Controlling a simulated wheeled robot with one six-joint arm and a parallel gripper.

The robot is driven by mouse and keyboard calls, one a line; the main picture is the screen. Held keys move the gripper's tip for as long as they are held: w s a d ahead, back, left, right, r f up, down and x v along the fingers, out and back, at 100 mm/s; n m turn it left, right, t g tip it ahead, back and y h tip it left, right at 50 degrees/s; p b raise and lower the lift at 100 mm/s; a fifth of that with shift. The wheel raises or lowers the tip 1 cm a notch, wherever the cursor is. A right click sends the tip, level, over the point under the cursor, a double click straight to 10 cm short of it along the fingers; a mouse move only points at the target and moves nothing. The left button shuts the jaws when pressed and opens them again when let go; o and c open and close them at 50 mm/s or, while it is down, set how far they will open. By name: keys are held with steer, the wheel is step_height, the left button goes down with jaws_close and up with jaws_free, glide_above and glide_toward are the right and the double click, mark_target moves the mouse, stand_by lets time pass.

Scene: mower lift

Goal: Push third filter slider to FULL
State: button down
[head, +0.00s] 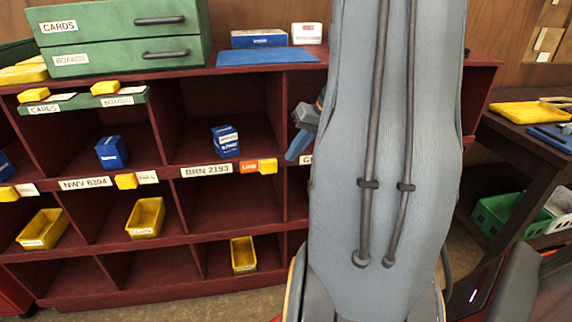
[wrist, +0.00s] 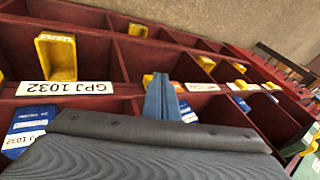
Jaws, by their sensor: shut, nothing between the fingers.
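The third slider from the left is a yellow block (head: 268,166) on the shelf-edge strip right of the BRN 2193 label (head: 206,170). It sits at the right end of its strip, with an orange patch (head: 248,167) that appears to read LOW exposed to its left. My gripper (head: 295,155) is shut and empty, just right of this slider and slightly higher in the head view. In the wrist view the blue fingertips (wrist: 162,92) partly overlap the slider (wrist: 148,79); I cannot tell whether they touch.
The first slider (head: 8,193) and second slider (head: 125,181) sit left on their strips, white patches exposed. The dark red shelf (head: 285,75) holds a blue box (head: 225,140) and yellow bins (head: 242,255). The GPJ 1032 label (wrist: 64,88) is beside my gripper.

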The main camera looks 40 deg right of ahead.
steer(key=t, duration=0.2)
glide_toward(298, 160)
step_height(298, 160, up, 3)
steer(key=s+a, duration=0.3)
steer(key=shift+w+d+f+m+h, duration=0.1)
steer(key=shift+w+d+m+h, duration=0.05)
steer(key=shift+w+m+h, duration=0.15)
steer(key=x, duration=1)
steer(key=shift+f, duration=0.3)
steer(key=shift+w+a+r+p, duration=0.1)
steer(key=shift+w+a+p, duration=0.35)
steer(key=shift+a, duration=0.4)
steer(key=shift+w+a+r+p, duration=0.1)
steer(key=shift+w+a+p, duration=0.3)
steer(key=shift+a, duration=0.5)
steer(key=shift+w, duration=0.1)
